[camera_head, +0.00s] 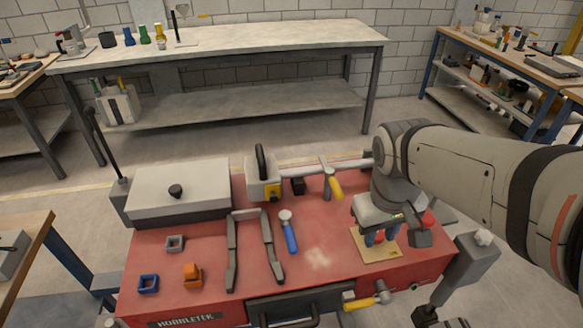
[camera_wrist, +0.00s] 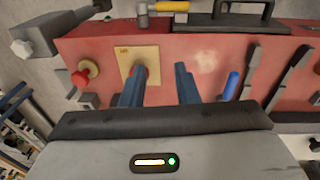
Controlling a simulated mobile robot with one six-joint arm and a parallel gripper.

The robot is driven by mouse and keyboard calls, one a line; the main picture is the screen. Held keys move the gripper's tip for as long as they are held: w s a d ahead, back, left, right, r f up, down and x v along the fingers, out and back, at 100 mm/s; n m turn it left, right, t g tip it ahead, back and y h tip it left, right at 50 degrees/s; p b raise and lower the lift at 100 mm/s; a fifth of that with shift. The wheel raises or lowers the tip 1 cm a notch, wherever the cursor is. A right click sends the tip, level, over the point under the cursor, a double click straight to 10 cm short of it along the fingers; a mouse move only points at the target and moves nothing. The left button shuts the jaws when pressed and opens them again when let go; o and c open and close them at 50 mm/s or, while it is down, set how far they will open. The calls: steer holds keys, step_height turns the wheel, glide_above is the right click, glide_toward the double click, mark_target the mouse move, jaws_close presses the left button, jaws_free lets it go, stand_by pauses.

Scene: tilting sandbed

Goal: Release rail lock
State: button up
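My gripper (camera_head: 379,240) points down over a tan plate (camera_head: 393,251) at the right of the red bench. Its two blue-grey fingers are apart and empty in the wrist view (camera_wrist: 160,68). A red knob (camera_wrist: 139,73) on the plate shows beside the left finger there, partly hidden. A second red knob (camera_wrist: 80,77) is at the bench's end. No part is labelled as the rail lock. A grey rail (camera_head: 318,168) runs along the back, with a yellow-tipped lever (camera_head: 334,185) on it. Another yellow handle (camera_head: 366,301) sticks out from the front edge.
A sliding block (camera_head: 262,182) with a black handle sits by the rail. A grey lidded box (camera_head: 180,193) stands at the left. A blue-handled tool (camera_head: 289,232), dark bars (camera_head: 232,250) and small blue (camera_head: 148,283) and orange (camera_head: 192,275) blocks lie on the bench (camera_head: 318,282).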

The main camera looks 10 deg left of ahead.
steer(key=w+a+n+h, duration=0.1)
steer(key=a+n, duration=0.2)
steer(key=a, duration=0.1)
steer(key=w+a+n+h, duration=0.1)
steer(key=w+a+n, duration=0.1)
steer(key=a, duration=0.3)
steer(key=w+a+n+g+h, duration=0.1)
steer(key=w+a+n, duration=0.1)
steer(key=a+n, duration=0.2)
steer(key=shift+w+a+f, duration=0.2)
steer(key=shift+a+f, duration=0.05)
steer(key=shift+f, duration=0.05)
jaws_close()
steer(key=s+a+f+n+t+h, duration=0.1)
steer(key=a+n, duration=0.3)
steer(key=a, duration=0.4)
steer(key=s+a+f+n+t+h, duration=0.1)
steer(key=a+n, duration=0.3)
steer(key=a, duration=0.5)
steer(key=shift+f+n+h, duration=0.3)
steer(key=shift+f+h, duration=0.4)
steer(key=shift+h, duration=0.2)
steer(key=shift+s, duration=0.1)
